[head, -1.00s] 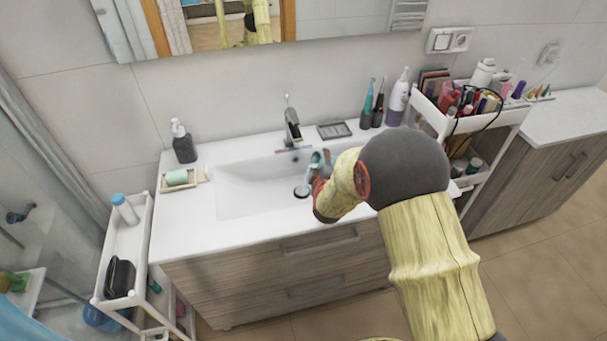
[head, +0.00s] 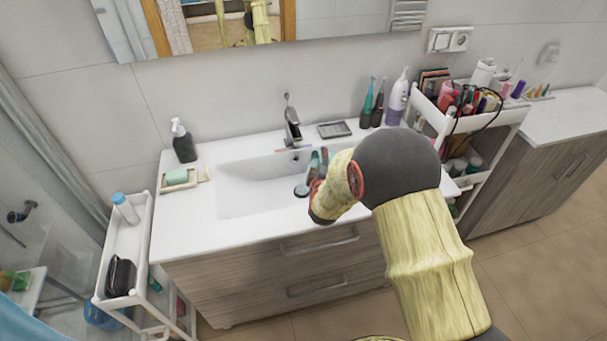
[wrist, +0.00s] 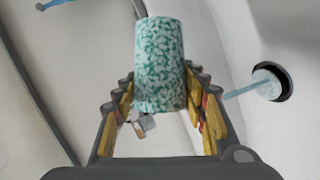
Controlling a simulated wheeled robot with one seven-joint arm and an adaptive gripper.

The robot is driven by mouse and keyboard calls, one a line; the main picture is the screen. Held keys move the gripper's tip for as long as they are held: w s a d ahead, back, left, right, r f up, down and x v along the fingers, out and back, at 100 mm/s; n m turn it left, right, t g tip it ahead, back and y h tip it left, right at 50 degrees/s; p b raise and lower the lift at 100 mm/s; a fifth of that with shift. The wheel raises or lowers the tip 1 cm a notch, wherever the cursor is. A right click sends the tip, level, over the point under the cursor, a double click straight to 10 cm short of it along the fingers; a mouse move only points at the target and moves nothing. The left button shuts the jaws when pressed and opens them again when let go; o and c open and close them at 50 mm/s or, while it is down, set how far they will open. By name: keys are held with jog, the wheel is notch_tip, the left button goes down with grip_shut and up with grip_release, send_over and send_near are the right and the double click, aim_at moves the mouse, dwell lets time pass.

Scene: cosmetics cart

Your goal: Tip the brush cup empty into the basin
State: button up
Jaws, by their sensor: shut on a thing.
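My gripper (wrist: 158,80) is shut on the brush cup (wrist: 160,58), a green-and-white speckled cup between its two fingers. In the head view my gripper (head: 317,187) holds the cup (head: 313,166) over the right part of the white basin (head: 240,190). The cup looks close to upright there, but its mouth is hard to make out, so I cannot tell what is inside. A thin light-blue stick (wrist: 240,90) lies by the dark-ringed drain (wrist: 270,82) in the wrist view. Another thin blue piece (wrist: 55,4) shows at the top left.
The faucet (head: 292,128) stands behind the basin. A soap dish (head: 178,180) and dispenser (head: 183,142) are at left. A loaded cart (head: 437,117) stands at right.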

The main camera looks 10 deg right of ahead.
jog(key=shift+r+n, duration=0.15)
jog(key=shift+n, duration=0.15)
jog(key=shift+a+r+n+t+h, duration=0.2)
jog(key=shift+a+n+t+h, duration=0.3)
jog(key=shift+a, duration=0.5)
dwell(0.4)
jog(key=shift+a+r+n+h, duration=0.15)
jog(key=shift+n+h, duration=0.1)
jog(key=shift+n, duration=0.3)
jog(key=shift+a+r+n+h, duration=0.15)
jog(key=shift+n+h, duration=0.1)
jog(key=shift+n, duration=0.3)
dwell(0.4)
